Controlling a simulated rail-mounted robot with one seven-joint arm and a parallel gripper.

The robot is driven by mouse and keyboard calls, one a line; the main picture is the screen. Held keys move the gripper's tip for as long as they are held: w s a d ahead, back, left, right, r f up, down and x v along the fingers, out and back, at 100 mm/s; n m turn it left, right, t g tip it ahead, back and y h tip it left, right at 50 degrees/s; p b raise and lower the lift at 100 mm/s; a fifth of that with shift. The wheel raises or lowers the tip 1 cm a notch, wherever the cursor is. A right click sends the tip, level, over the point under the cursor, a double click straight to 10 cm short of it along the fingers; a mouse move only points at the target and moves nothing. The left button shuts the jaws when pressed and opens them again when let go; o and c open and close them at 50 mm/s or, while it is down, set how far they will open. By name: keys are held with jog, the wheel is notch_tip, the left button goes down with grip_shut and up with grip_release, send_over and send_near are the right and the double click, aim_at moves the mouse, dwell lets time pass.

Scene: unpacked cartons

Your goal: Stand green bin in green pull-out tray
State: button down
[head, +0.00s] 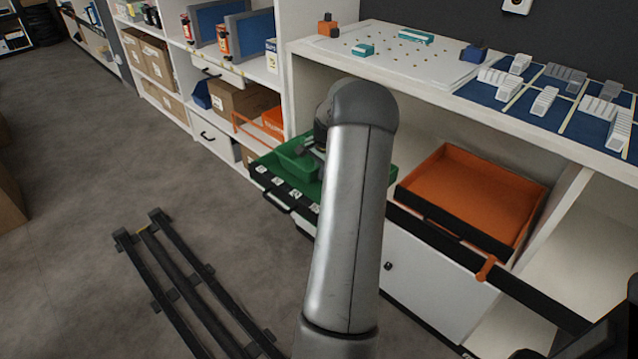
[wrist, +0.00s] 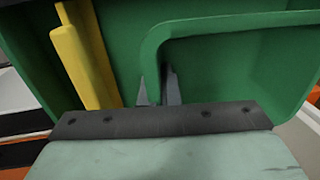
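The green bin (head: 296,160) is in the green pull-out tray (head: 334,197), at the tray's left end, in the head view. My arm covers its right side. In the wrist view the green bin (wrist: 215,75) fills most of the picture, with its curved rim running down between my fingers. My gripper (wrist: 159,90) has its two dark fingers close together on either side of the bin's thin wall, shut on it. In the head view, part of my gripper shows at the bin. Whether the bin's base rests flat on the tray is hidden.
An orange pull-out tray (head: 470,195) is to the right, under the white worktop. Orange framing and a cardboard box (head: 240,103) are at the left. A yellow bar (wrist: 83,65) stands beside the bin rim in the wrist view.

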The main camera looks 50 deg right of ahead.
jog(key=shift+w+d+f, duration=0.2)
jog(key=shift+w+f, duration=0.1)
jog(key=shift+f, duration=0.15)
jog(key=shift+w+d+f+b, duration=0.15)
jog(key=shift+f+b, duration=0.35)
jog(key=shift+f, duration=1.2)
jog(key=shift+f, duration=0.1)
jog(key=c, duration=1.7)
grip_release()
